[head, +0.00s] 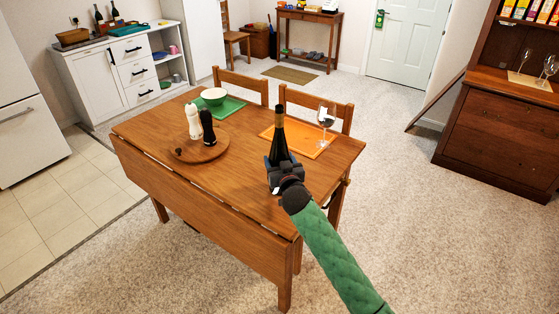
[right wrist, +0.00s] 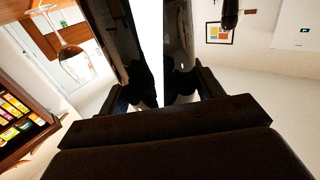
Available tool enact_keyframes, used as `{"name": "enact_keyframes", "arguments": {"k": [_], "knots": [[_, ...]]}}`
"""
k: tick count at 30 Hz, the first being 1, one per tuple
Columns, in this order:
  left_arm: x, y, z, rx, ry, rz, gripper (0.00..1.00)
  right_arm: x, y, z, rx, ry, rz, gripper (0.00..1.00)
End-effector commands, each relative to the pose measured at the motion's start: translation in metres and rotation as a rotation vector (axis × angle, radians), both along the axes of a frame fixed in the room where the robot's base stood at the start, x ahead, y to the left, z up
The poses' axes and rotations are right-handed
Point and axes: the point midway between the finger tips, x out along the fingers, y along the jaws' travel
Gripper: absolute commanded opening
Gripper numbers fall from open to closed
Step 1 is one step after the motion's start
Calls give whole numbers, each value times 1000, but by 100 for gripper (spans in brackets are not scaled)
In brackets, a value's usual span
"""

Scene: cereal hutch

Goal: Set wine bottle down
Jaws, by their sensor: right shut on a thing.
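A dark wine bottle (head: 280,138) with a brownish neck stands nearly upright over the right part of the wooden dining table (head: 245,190) in the head view. My right gripper (head: 282,163) is shut around its lower body. The bottle's base is hidden by the gripper, so I cannot tell whether it touches the table. In the right wrist view, my right gripper's fingers (right wrist: 160,95) flank dark glossy surfaces with a bright white strip between them. My left gripper is not in view.
Behind the bottle, a wine glass (head: 326,116) stands on an orange placemat (head: 291,146). To the left, a round wooden board (head: 184,152) holds a white shaker (head: 193,121) and a black shaker (head: 208,127). A white bowl (head: 214,96) sits on a green placemat (head: 233,106). The table's front middle is clear.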

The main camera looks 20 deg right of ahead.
Motion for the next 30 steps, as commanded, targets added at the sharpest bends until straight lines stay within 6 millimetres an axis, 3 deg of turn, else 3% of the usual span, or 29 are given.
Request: {"name": "enact_keyframes", "arguments": {"k": [3,4,7,20,30], "knots": [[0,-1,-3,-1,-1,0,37,0,0,-1,0,-2,0,16],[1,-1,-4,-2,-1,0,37,0,0,-3,0,0,0,68],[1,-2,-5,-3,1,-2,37,0,0,-2,0,0,0,87],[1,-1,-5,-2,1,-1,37,-6,0,-2,1,1,0,87],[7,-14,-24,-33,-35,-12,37,-62,2,-2,2,1,0,87]]}}
